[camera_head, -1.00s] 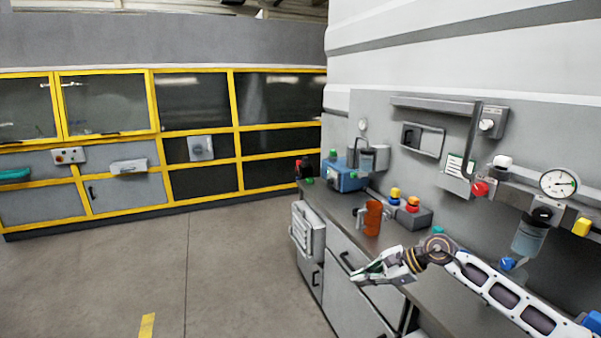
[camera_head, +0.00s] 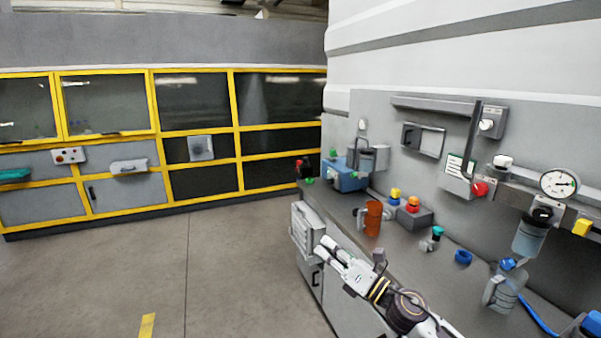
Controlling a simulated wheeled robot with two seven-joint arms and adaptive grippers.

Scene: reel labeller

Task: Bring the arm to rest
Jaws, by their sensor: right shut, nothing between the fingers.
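My right arm comes in from the bottom right, low in front of the counter's front edge. Its right gripper (camera_head: 327,250) points up and to the left, near the upper left end of the grey counter (camera_head: 405,250). The gripper is shut with nothing in it, and its fingertips overlap the grey box on the counter's end in the picture. I cannot tell whether they touch it. My left gripper is not in view.
On the counter stand an orange cup (camera_head: 373,218), a blue device (camera_head: 345,177), a button box (camera_head: 408,213), a teal-capped item (camera_head: 437,234), a blue ring (camera_head: 463,257) and a clear jug (camera_head: 498,293). A gauge (camera_head: 559,183) hangs on the wall. The floor (camera_head: 200,280) at left is clear.

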